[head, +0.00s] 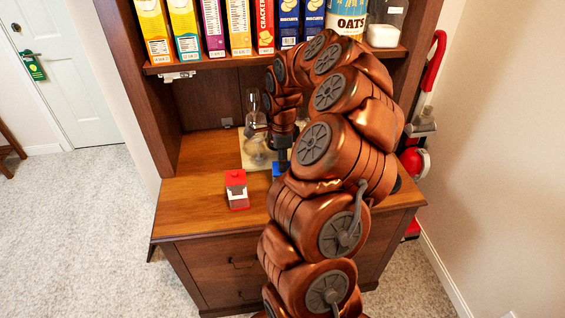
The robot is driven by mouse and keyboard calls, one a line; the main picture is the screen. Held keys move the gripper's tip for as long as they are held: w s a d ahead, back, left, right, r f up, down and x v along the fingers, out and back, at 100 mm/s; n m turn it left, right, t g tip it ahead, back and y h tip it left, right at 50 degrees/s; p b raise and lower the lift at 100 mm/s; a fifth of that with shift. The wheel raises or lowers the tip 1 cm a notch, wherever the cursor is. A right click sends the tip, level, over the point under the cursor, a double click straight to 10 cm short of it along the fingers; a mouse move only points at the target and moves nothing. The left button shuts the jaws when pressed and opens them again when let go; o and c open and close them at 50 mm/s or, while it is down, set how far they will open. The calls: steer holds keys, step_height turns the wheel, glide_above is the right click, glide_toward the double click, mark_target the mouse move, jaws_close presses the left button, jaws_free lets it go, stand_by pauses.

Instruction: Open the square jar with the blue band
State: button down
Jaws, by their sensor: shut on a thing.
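The square jar with the blue band (276,169) shows only as a small blue patch on the wooden counter, just below my gripper. My arm hides most of the jar. My gripper (282,157) points down over it and is shut on the jar's top. I cannot tell whether the lid is seated or lifted. A second square jar (236,190), with a red top and a clear and red body, stands upright on the counter to the left, apart from my gripper.
Clear glassware (254,112) stands on a cream board (248,142) behind the jars. Several cereal and cracker boxes (238,28), an oats canister (346,18) and a clear container (386,26) fill the shelf above. The counter's left front (188,215) is bare.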

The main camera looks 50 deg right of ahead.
steer(key=shift+r+b, duration=0.3)
steer(key=shift+r, duration=1.85)
